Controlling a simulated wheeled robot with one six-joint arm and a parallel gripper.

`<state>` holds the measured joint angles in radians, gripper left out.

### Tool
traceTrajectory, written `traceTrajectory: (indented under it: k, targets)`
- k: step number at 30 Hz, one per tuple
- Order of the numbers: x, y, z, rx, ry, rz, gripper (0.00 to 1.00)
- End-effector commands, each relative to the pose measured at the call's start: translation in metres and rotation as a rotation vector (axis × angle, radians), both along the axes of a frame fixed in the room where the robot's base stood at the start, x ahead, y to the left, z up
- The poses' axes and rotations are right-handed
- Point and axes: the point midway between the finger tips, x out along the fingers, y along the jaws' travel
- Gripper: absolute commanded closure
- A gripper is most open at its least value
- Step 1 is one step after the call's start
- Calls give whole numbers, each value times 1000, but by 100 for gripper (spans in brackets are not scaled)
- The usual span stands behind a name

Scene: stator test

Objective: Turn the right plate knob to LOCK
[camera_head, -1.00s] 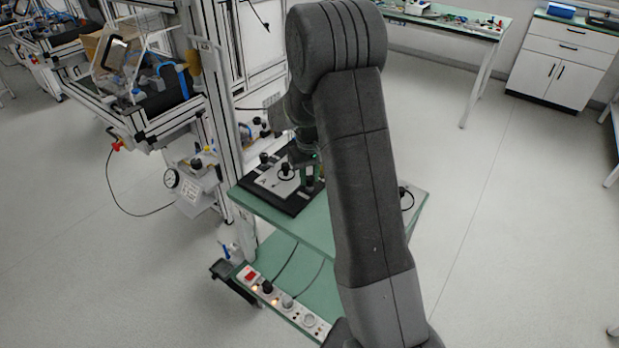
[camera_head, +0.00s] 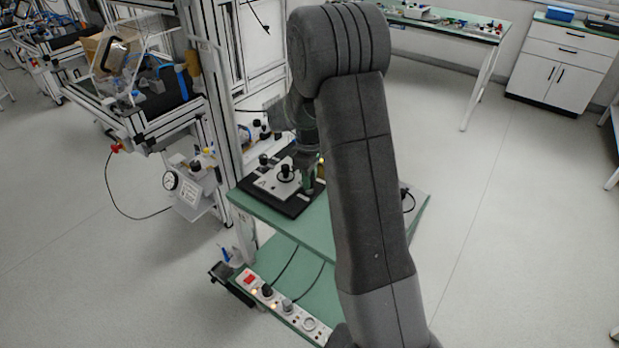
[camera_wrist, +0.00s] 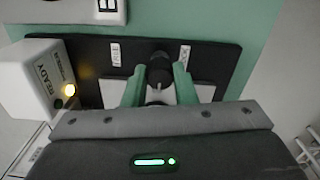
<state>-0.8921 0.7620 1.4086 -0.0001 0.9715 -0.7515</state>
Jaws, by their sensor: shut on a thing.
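The dark knob (camera_wrist: 158,66) stands on a black plate (camera_wrist: 215,62) in the wrist view. A FREE label (camera_wrist: 116,52) is left of it and a LOCK label (camera_wrist: 185,55) is right of it. My gripper (camera_wrist: 159,72) has its two green fingers on either side of the knob, shut on it. I cannot tell which label the knob points to. In the head view my gripper (camera_head: 308,180) is at the right of the black board (camera_head: 247,186), partly hidden by my arm, and the held knob is not clear there.
A white box marked READY (camera_wrist: 38,78) with a lit yellow lamp stands close left of my gripper. A white block marked B (camera_wrist: 70,10) lies beyond the plate. In the head view a white plate marked A (camera_head: 268,182) carries another dark knob (camera_head: 286,173). The green table (camera_head: 300,228) is clear in front.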

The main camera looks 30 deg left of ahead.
Motion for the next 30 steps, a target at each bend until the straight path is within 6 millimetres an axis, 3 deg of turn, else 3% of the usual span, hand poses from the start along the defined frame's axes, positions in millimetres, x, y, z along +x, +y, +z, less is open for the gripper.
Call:
traceTrajectory:
  k: [14,15,18,26,30]
  targets:
    - [1,1,1,3,-3,14,98]
    - [1,1,1,3,-3,14,69]
    - [1,1,1,3,-2,13,53]
    - [0,0,1,1,-1,13,53]
    - [1,1,10,2,-2,13,53]
